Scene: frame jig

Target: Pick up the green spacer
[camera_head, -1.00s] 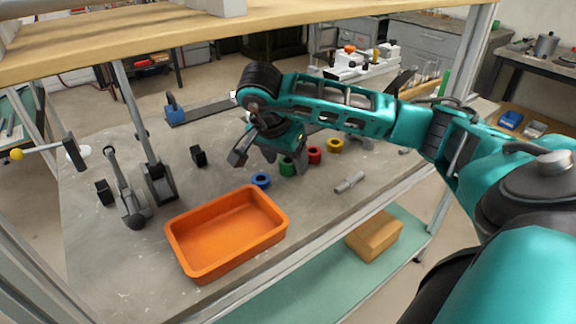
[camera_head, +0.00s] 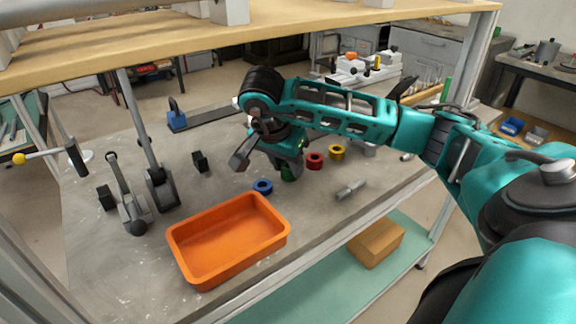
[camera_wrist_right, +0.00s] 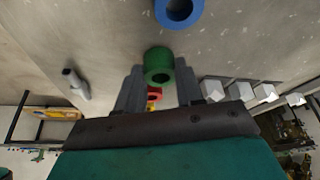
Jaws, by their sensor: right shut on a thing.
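The green spacer (camera_head: 288,173) is a short ring, partly hidden by my right gripper in the head view. It shows clearly in the right wrist view (camera_wrist_right: 159,66). My right gripper (camera_head: 288,172) points down over the table, with its two fingers (camera_wrist_right: 158,80) on either side of the green spacer, shut on it. From these views I cannot tell whether the spacer touches the table. A blue spacer (camera_head: 262,187) lies to its left, and red (camera_head: 314,160) and yellow (camera_head: 337,152) spacers lie to its right. My left gripper is not in view.
An orange tray (camera_head: 228,240) stands in front on the grey table. A grey metal pin (camera_head: 350,189) lies to the right. Toggle clamps (camera_head: 135,205) and black blocks (camera_head: 107,198) stand at the left. A wooden shelf (camera_head: 250,28) crosses above.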

